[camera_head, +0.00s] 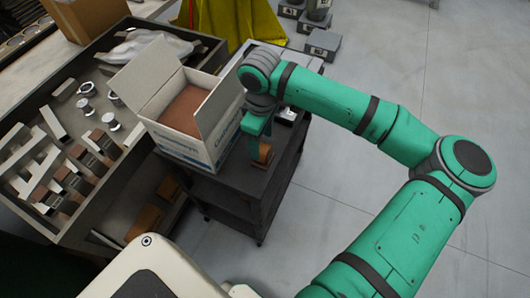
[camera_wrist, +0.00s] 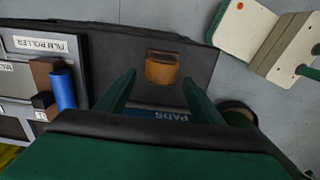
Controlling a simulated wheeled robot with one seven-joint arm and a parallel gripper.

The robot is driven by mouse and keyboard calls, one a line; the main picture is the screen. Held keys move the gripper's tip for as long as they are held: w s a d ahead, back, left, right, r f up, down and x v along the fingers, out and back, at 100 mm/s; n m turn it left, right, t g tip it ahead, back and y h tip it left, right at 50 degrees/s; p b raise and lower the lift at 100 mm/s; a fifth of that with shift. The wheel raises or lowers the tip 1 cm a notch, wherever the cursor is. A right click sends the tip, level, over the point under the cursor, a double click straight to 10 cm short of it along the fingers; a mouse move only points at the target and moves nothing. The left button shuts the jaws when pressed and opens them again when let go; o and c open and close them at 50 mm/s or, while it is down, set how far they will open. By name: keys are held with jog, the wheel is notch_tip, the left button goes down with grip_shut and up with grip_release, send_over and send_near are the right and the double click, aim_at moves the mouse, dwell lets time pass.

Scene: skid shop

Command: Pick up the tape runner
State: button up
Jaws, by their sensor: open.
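An orange-brown rounded piece (camera_head: 264,153), which may be the tape runner, sits on the top of a dark cart (camera_head: 237,184) near its front right edge. It also shows in the wrist view (camera_wrist: 162,68), upper middle, beyond and between my fingertips. No label on it can be read. My green gripper (camera_head: 256,128) is over the cart, pointing down beside the piece. In the wrist view its two fingers (camera_wrist: 158,78) are spread apart with nothing between them. I cannot tell the exact gap from fingertips to piece.
An open white carton (camera_head: 205,150) with brown contents stands on the cart, close left of my gripper. A sign reading PADS (camera_wrist: 171,116) shows between my fingers. A grey tray bench (camera_head: 110,190) with many small parts is at left.

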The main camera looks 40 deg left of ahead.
aim_at(263, 148)
jog(key=shift+d+f, duration=0.2)
jog(key=shift+f, duration=1.2)
jog(key=shift+d+f, duration=0.15)
jog(key=shift+f, duration=1.25)
jog(key=c, duration=1.3)
